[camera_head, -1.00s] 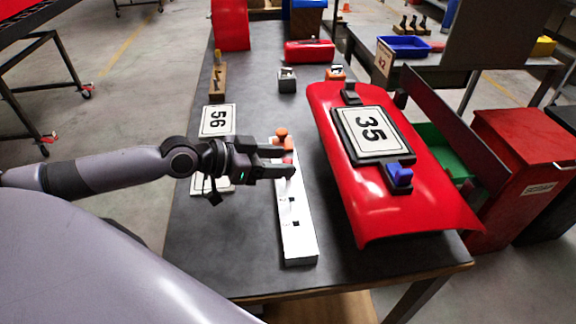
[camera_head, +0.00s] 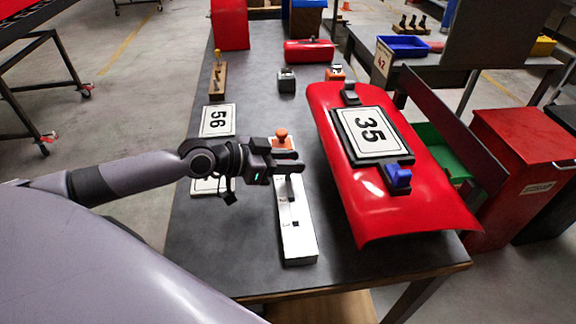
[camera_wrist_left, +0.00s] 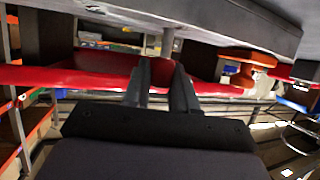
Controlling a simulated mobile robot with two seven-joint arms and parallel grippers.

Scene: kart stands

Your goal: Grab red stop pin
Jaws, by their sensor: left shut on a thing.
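My left gripper (camera_head: 296,167) is over the white strip (camera_head: 297,235), near its far end, and its fingers are shut on the red stop pin. An orange pin (camera_head: 282,134) stands just beyond the gripper. My right gripper is out of view.
A red body panel (camera_head: 345,195) with a number 35 plate lies close to the right of the gripper. A plate marked 56 (camera_head: 218,120) lies to the left. Small blocks and a red box (camera_head: 309,50) stand farther back. The near left tabletop is clear.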

